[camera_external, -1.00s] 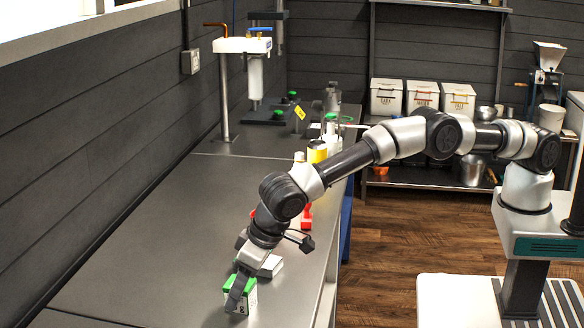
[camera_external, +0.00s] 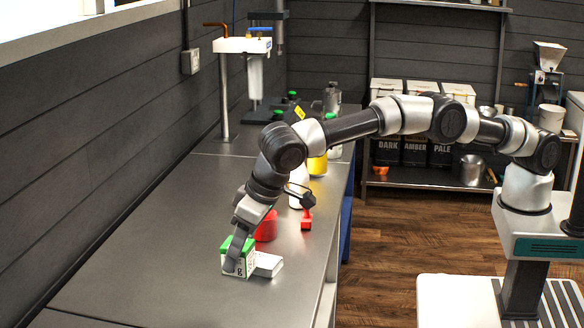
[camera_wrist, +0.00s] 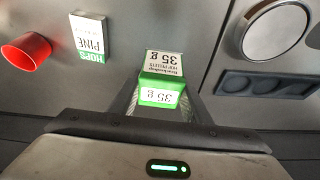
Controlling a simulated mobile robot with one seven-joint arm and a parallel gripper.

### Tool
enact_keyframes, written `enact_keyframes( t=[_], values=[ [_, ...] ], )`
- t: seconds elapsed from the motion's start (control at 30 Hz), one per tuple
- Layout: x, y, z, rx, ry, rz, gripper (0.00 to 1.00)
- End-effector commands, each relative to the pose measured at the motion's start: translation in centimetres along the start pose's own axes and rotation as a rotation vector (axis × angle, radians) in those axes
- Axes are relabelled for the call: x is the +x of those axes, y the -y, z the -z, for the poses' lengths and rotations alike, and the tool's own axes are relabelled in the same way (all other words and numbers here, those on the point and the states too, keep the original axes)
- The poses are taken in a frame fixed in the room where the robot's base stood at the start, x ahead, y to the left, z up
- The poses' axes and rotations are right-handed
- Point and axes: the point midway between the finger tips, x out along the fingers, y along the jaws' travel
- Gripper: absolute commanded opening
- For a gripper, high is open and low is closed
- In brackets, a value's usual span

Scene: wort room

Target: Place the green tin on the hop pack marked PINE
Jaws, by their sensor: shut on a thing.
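My gripper (camera_external: 234,260) is shut on the green tin (camera_external: 245,259), a small box shape with a green top and white faces. In the wrist view the green tin (camera_wrist: 158,83) sits between the fingers, with "35 g" on its labels. The hop pack marked PINE (camera_wrist: 91,36) lies flat to the upper left in the wrist view, white with a green HOPS band. In the external view a white pack (camera_external: 268,265), likely this one, shows just right of the tin. I cannot tell the exact gap between tin and bench.
A red cup (camera_wrist: 27,50) stands beyond the pack; it is the red thing (camera_external: 266,228) behind my wrist. A round silver-rimmed disc (camera_wrist: 277,30) and a dark tray with round wells (camera_wrist: 262,85) are at right. Bottles (camera_external: 317,165) stand farther back. The bench left is clear.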

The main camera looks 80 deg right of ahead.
Motion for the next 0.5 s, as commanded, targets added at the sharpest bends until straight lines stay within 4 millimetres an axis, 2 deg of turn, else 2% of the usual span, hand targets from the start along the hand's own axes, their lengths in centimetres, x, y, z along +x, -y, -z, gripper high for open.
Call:
enact_keyframes(
  t=[0.17, 0.23, 0.4, 0.5],
  values=[
    [-1.4, -3.7, 1.5, -0.024, 0.001, 0.009, 0.19],
    [-1.8, -5.9, 1.8, -0.041, 0.003, 0.015, 0.19],
    [-2.9, -11.2, 1.7, -0.078, 0.002, 0.031, 0.19],
    [-3.5, -13.6, 1.2, -0.092, 0.0, 0.038, 0.19]
  ],
)
